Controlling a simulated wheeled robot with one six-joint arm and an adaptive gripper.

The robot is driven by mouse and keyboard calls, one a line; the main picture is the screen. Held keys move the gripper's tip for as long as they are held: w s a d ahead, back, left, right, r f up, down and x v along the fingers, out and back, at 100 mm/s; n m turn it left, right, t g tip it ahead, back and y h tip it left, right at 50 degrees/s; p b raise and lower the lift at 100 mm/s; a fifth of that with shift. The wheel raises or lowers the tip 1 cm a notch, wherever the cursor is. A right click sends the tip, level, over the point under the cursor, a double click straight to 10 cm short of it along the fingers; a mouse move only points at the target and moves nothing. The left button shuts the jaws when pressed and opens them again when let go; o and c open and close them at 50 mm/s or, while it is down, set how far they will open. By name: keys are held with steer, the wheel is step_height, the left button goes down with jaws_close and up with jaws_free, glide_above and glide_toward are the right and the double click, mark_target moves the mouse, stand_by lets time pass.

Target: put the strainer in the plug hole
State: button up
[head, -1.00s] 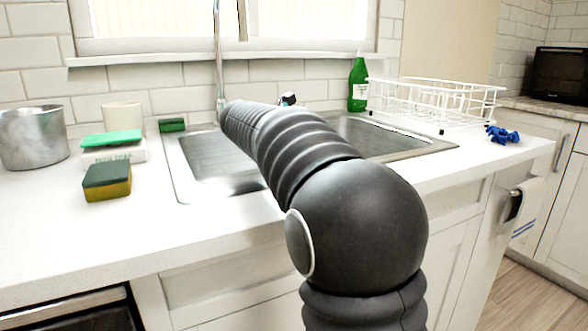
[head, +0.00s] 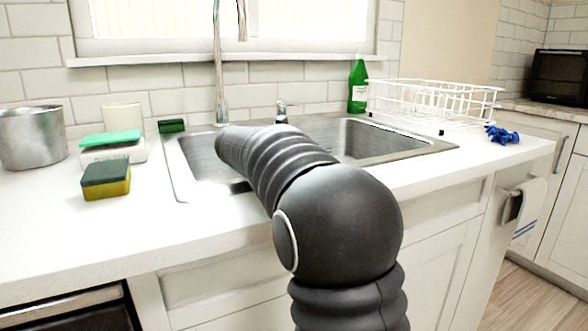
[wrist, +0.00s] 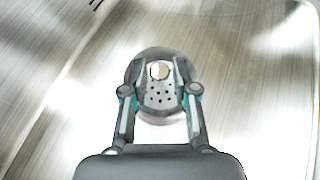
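In the wrist view my gripper (wrist: 161,70) points down into the metal sink. Its two fingers lean inward, with the tips on either side of the pale knob of the strainer (wrist: 160,96). The strainer is a round grey disc with several small holes, and it looks held by its knob. A dark round edge and a bright patch show around the disc. I cannot tell whether this is the plug hole's rim or how high the strainer is above it. In the head view my arm hides the gripper, strainer and plug hole.
The sink (head: 205,160) is set in a white counter (head: 60,235). A tall tap (head: 221,80) and a small fitting (head: 282,112) stand behind it. A sponge (head: 106,180), a pot (head: 32,137), a green bottle (head: 358,86) and a wire rack (head: 435,101) stand around the sink.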

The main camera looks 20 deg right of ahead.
steer(key=shift+o, duration=0.5)
steer(key=v, duration=1.2)
steer(key=shift+p, duration=0.4)
